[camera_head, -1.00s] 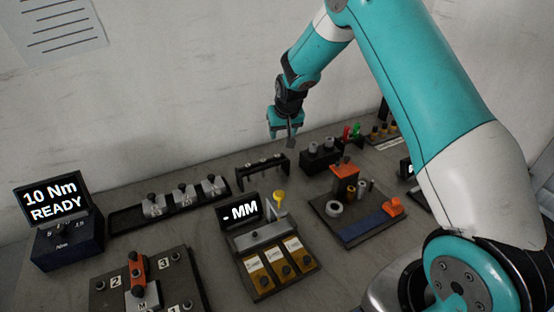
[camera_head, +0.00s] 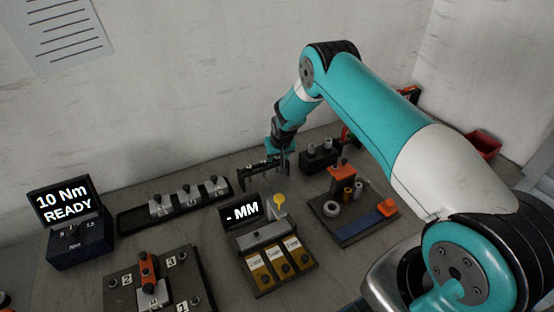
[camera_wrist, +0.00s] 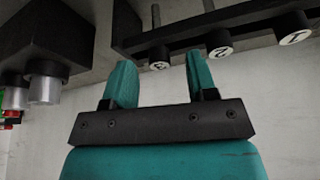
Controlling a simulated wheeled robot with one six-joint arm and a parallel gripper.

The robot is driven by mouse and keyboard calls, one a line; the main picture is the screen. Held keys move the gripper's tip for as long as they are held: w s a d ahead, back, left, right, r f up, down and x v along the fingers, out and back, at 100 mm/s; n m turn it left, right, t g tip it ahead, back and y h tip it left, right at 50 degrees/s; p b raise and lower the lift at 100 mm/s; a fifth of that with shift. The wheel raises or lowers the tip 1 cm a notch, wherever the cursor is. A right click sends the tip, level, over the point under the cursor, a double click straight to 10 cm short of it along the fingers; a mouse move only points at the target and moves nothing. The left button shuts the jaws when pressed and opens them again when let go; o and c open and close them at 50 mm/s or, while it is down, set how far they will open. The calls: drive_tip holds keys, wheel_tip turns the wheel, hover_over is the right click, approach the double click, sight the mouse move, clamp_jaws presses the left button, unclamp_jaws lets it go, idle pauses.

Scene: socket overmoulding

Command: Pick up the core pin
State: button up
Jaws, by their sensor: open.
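My gripper (camera_head: 280,166) is open and empty, low at the black pin rack (camera_head: 246,183) at the back of the bench. In the wrist view my teal fingers (camera_wrist: 161,78) are spread apart. That view also shows the rack (camera_wrist: 185,33) with several pins, thin grey shafts and dark round heads with white numbers. Pin 3 (camera_wrist: 159,64) appears between my fingers, pin 2 (camera_wrist: 219,53) just right of the right finger, and pin 1 (camera_wrist: 293,37) at the far right. No contact is visible; depth is unclear. In the head view my gripper partly hides the rack.
A black block with grey cylinders (camera_wrist: 44,90) is close on the left in the wrist view; it stands right of the rack in the head view (camera_head: 320,157). A clamp rail (camera_head: 130,222), gauge display (camera_head: 242,212) and orange-topped fixture (camera_head: 352,228) stand nearby. The wall is behind.

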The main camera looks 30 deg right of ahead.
drive_tip(key=shift+w+f, duration=0.1)
drive_tip(key=shift+f, duration=0.05)
drive_tip(key=c, duration=0.9)
